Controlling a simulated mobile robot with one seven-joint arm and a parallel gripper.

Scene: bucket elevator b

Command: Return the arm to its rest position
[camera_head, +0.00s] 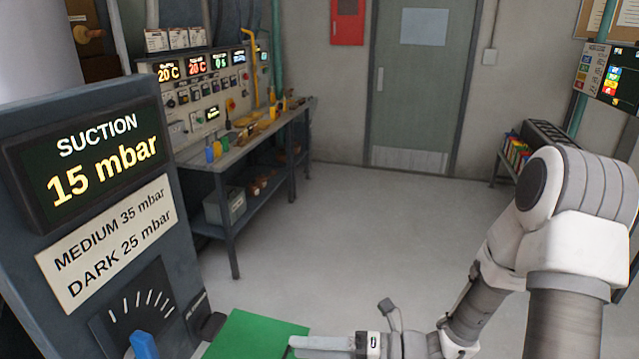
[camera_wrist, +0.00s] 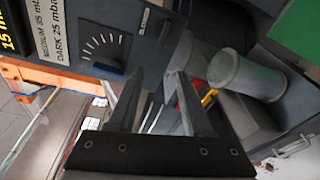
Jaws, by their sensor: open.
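My arm (camera_head: 560,220) comes in from the right in the head view, with a raised elbow and its forearm going down to the bottom edge. My gripper (camera_head: 300,345) is low, beside the green panel (camera_head: 250,335) and right of the suction console (camera_head: 150,220). In the wrist view my gripper (camera_wrist: 155,75) has two dark fingers spread apart, with nothing held between them. The console's blue dial lever (camera_wrist: 110,67) shows beyond the left finger, apart from it. The same lever (camera_head: 143,345) is at the bottom of the head view.
The suction display (camera_head: 105,160) reads 15 mbar. A grey cylindrical cup (camera_wrist: 245,75) stands right of the fingers in the wrist view. A workbench (camera_head: 245,150) with instruments lines the left wall. Open floor (camera_head: 370,230) lies before the grey-green door (camera_head: 415,90). A rack (camera_head: 530,145) stands at right.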

